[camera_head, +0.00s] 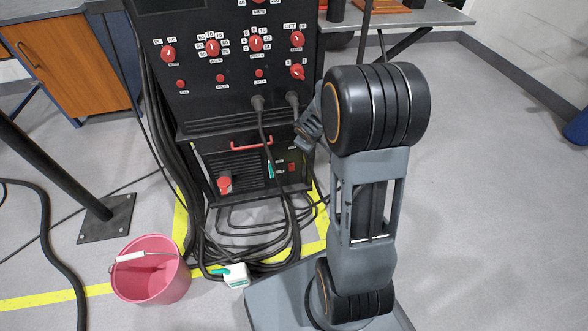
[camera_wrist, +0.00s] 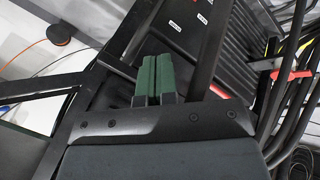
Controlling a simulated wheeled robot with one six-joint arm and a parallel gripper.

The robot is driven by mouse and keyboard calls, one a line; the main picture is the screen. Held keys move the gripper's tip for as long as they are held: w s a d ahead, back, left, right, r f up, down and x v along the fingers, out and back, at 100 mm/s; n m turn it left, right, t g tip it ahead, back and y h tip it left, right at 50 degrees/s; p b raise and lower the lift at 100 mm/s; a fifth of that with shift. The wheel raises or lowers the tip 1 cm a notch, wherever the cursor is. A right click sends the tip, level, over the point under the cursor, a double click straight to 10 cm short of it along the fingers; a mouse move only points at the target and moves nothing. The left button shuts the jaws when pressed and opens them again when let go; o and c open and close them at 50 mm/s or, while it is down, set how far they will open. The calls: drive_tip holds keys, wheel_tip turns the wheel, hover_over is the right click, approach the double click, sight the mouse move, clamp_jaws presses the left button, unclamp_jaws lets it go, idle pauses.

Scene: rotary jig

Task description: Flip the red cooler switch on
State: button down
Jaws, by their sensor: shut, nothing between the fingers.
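A small red switch (camera_head: 291,167), matching the cooler switch, sits on the lower right of the black machine's front (camera_head: 205,160) in the head view. The labels there are too small to read. My gripper (camera_wrist: 155,78) shows in the wrist view with its two green fingers together, shut and empty. Black panelling with small white labels lies beyond the fingertips. A red piece (camera_wrist: 222,91) shows just right of the fingers, partly hidden by the gripper body; I cannot tell what it is. In the head view my wrist is beside the machine's right side, and the fingertips cannot be made out.
A red bar handle (camera_head: 252,145) and a red round knob (camera_head: 225,183) are on the machine's lower front. Thick black cables (camera_head: 258,125) hang down the front and coil on the floor. A pink bucket (camera_head: 150,283) stands at lower left. The floor at right is clear.

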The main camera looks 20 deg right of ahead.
sight(292, 167)
wheel_tip(292, 167, down, 20)
drive_tip(key=w+d+n+y+p, duration=0.1)
drive_tip(key=n+y+p, duration=0.1)
drive_tip(key=n+y, duration=0.4)
drive_tip(key=shift+w+d+n+p, duration=0.2)
drive_tip(key=shift+w+n+p, duration=0.2)
drive_tip(key=shift+n, duration=0.7)
drive_tip(key=w+a+f+b, duration=0.2)
drive_tip(key=w+f+b, duration=0.4)
drive_tip(key=w+f, duration=0.2)
drive_tip(key=shift+w+f, duration=0.35)
drive_tip(key=shift+w, duration=0.15)
drive_tip(key=shift+d, duration=0.1)
